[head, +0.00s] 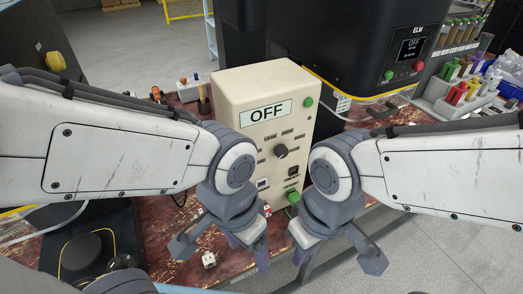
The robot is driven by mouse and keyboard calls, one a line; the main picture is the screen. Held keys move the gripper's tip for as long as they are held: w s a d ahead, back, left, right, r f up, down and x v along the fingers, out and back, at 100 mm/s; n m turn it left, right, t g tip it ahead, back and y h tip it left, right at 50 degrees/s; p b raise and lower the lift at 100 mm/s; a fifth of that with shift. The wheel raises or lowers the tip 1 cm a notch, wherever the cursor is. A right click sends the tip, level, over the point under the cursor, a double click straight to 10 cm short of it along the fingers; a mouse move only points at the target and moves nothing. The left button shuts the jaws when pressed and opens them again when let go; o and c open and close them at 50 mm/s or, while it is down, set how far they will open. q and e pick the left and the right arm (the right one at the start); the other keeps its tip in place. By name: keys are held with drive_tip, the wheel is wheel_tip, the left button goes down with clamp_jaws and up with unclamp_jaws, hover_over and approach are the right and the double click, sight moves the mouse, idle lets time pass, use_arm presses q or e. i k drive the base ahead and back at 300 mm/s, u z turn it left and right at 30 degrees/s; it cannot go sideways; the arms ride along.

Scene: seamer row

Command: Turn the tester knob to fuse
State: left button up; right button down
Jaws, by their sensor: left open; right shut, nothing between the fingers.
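The tester (226,97) is a cream box standing on the bench, and its display (266,113) reads OFF. Its dark knob (281,151) is in the middle of the front panel, with small labels around it that are too small to read. My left gripper (217,248) is open and empty, low in front of the tester's left side. My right gripper (337,247) is shut with nothing in it, low and to the right of the tester's front. Both are below the knob and apart from it. My wrists cover parts of the panel's lower edges.
The tester has a green button (309,102) at upper right and a green part (293,196) lower down. A black machine (360,40) with an OFF screen stands behind right. A rack of coloured pieces (460,92) is at right. A small white cube (209,259) lies at the bench front.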

sight(281, 151)
drive_tip(key=u, duration=1.15)
drive_tip(key=k, duration=1.15)
drive_tip(key=z, duration=1.25)
drive_tip(key=i, duration=0.5)
